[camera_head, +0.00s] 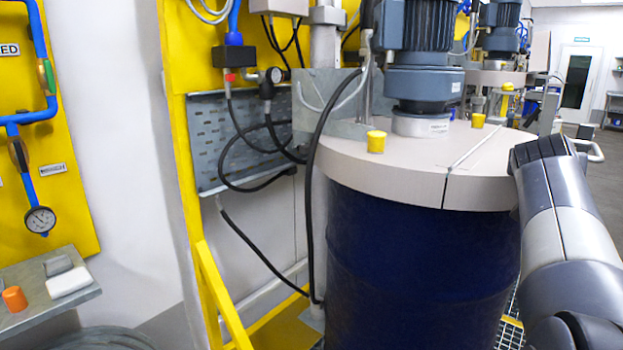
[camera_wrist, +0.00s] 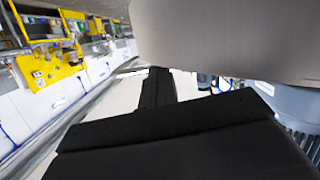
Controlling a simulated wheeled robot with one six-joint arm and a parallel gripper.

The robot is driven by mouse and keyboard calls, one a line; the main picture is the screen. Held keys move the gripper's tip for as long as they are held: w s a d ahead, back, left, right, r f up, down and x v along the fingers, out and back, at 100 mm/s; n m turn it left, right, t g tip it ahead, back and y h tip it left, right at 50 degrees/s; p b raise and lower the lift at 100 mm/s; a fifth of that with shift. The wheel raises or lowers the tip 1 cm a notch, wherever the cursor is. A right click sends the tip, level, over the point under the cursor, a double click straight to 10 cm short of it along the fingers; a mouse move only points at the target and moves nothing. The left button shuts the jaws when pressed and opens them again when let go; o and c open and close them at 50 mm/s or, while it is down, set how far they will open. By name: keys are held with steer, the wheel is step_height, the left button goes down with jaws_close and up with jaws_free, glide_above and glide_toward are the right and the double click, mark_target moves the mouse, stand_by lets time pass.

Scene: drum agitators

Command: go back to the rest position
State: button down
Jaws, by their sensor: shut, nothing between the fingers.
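In the wrist view, my gripper (camera_wrist: 157,85) shows as black fingers close together with nothing between them. In the head view, my arm reaches up from the lower right to the right edge of the drum lid, and the fingers cannot be made out there. The dark blue drum (camera_head: 415,270) stands upright in the middle under a beige lid (camera_head: 400,190). A blue-grey agitator motor (camera_head: 425,85) stands on the lid. I cannot tell whether the arm touches the lid or only overlaps it in the picture.
Yellow knobs (camera_head: 376,141) stand on the lid. A yellow frame (camera_head: 185,180) and black hoses (camera_head: 240,150) are left of the drum. A grey shelf (camera_head: 85,293) at lower left holds an orange cap (camera_head: 14,298) and a white block (camera_head: 69,282). Open floor (camera_head: 597,160) shows at far right.

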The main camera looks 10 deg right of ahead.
steer(key=r+n+p, duration=0.1)
steer(key=r+p, duration=0.1)
steer(key=w+a+r+n+p, duration=0.1)
steer(key=r+p, duration=0.1)
steer(key=p, duration=0.1)
steer(key=r+n+p, duration=0.1)
steer(key=r+p, duration=0.1)
steer(key=r, duration=0.1)
steer(key=shift+w+a+r+g+h, duration=0.1)
steer(key=shift+w+a+g+h, duration=0.2)
steer(key=shift+w+g+h, duration=0.1)
steer(key=w+a+r+n+h+p, duration=0.3)
steer(key=w+a+r+n+p, duration=0.3)
steer(key=p, duration=0.9)
steer(key=shift+w+a+r+n+g, duration=0.25)
steer(key=shift+w+a+n, duration=1)
steer(key=shift+w+n, duration=0.75)
steer(key=shift+s+f, duration=0.1)
steer(key=shift+s, duration=0.15)
